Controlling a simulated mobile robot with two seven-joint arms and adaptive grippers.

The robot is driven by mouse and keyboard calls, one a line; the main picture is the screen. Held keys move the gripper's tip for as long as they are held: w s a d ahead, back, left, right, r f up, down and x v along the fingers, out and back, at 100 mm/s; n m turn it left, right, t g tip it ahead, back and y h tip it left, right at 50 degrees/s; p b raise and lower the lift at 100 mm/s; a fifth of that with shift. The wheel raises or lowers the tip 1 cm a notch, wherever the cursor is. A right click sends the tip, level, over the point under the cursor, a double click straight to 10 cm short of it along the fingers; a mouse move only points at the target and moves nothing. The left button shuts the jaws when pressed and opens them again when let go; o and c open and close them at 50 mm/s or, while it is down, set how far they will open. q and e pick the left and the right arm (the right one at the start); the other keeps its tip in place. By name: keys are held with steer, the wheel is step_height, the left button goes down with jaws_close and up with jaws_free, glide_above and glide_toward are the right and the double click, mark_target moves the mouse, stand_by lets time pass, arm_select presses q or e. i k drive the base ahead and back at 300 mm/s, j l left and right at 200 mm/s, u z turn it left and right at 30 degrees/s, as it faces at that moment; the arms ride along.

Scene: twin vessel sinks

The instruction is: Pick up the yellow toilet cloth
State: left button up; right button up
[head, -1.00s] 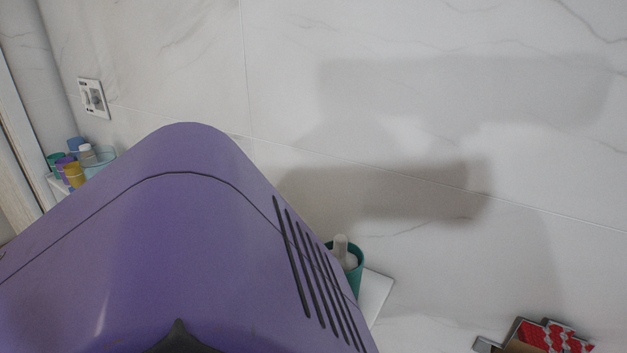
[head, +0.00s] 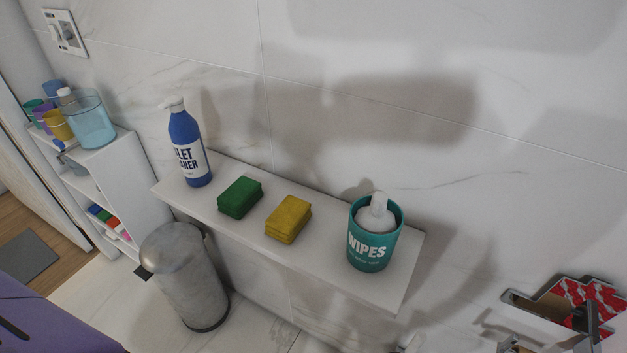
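The yellow cloth (head: 288,220) is a folded, thick block. It lies flat on a white wall shelf (head: 335,268), near the shelf's front edge. A similar folded green cloth (head: 240,198) lies just to its left, with a small gap between them. The yellow cloth is fully in view and nothing covers it. Neither of my grippers shows in the head view.
A blue toilet cleaner bottle (head: 187,150) stands at the shelf's left end, and a teal wipes tub (head: 371,248) stands to the right. A metal bin (head: 185,280) stands below. A white rack (head: 130,175) with cups is at left. A red patterned item (head: 588,297) is at lower right.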

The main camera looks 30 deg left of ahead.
mark_target(288, 218)
steer(key=k+u, duration=0.15)
steer(key=u, duration=0.75)
steer(key=k+j+u, duration=0.1)
steer(key=j, duration=0.25)
steer(key=i, duration=0.4)
